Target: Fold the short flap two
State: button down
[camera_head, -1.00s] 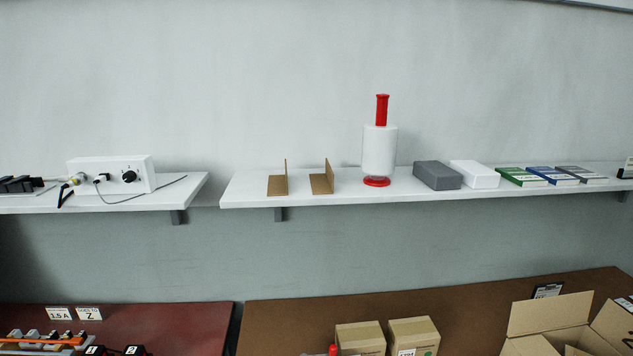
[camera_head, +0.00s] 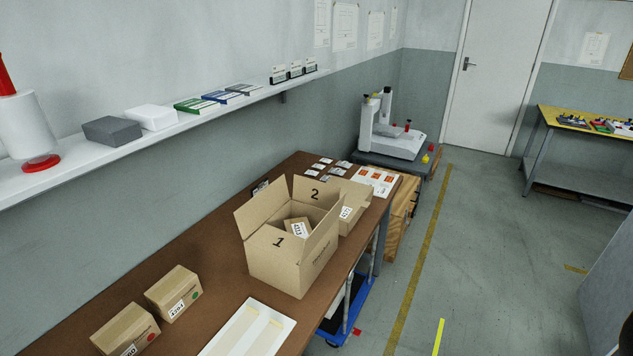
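A brown open carton (camera_head: 285,268) stands on the brown bench in the middle of the view. The flap marked 2 (camera_head: 326,201) stands up at the carton's far end. The panel marked 1 (camera_head: 270,246) is at the near end; I cannot tell whether it is a flap or the wall. Long flaps stand up and lean outward at the left (camera_head: 259,211) and right (camera_head: 322,238). A small labelled box (camera_head: 299,228) shows inside the carton. My gripper is not in view.
Another brown box (camera_head: 352,214) stands just beyond the carton. A wall shelf (camera_head: 170,139) runs above at left. Floor (camera_head: 470,250) right of the bench is mostly clear.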

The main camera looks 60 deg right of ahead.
aim_at(322, 195)
jog(key=i+l+z, duration=0.2)
jog(key=z, duration=0.15)
jog(key=i+l+z, duration=0.15)
jog(key=z, duration=0.2)
jog(key=i+l+z, duration=0.1)
jog(key=i+z, duration=0.25)
